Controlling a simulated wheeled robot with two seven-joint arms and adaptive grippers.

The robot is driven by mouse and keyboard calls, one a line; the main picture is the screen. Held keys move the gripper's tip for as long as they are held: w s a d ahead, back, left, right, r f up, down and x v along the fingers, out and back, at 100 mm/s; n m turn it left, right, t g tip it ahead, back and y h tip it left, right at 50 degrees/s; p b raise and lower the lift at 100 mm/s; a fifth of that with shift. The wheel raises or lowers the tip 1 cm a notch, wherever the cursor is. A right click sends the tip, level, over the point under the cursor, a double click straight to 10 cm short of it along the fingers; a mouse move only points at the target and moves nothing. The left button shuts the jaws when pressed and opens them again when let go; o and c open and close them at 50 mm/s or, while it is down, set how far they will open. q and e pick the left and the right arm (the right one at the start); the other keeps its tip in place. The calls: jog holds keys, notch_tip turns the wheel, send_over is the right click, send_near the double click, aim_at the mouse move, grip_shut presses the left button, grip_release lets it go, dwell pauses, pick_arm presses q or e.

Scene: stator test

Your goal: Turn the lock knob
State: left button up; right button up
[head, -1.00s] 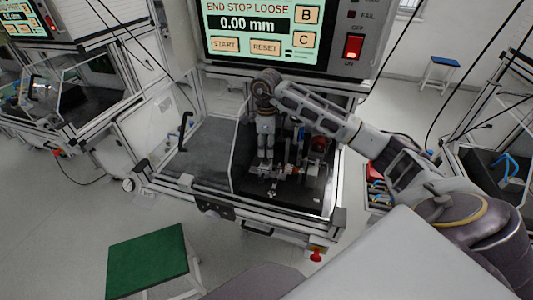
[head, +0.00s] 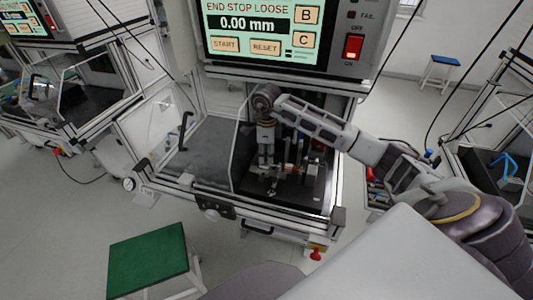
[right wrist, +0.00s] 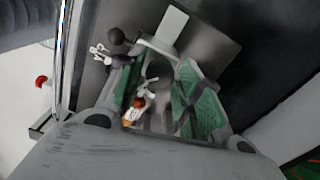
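The test fixture (head: 285,172) stands on a dark plate (head: 308,196) inside the machine's open enclosure. My right gripper (head: 267,163) points down over the fixture's left part. In the right wrist view, its green-padded fingers (right wrist: 163,72) are apart, with a dark round part (right wrist: 158,71) seen between them. I cannot tell whether they touch it or whether it is the lock knob. A black ball-ended lever (right wrist: 117,36) shows beyond the left finger. A small orange and white part (right wrist: 134,113) lies lower, near that finger. My left gripper is not in view.
The screen (head: 262,38) above reads "END STOP LOOSE" and "0.00 mm". A clear door with a black handle (head: 184,130) borders the left side. A red button (head: 316,254) is at the front edge. A green stool (head: 148,258) stands on the floor in front.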

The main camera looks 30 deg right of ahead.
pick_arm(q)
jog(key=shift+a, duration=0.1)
pick_arm(e)
jog(key=c, duration=0.5)
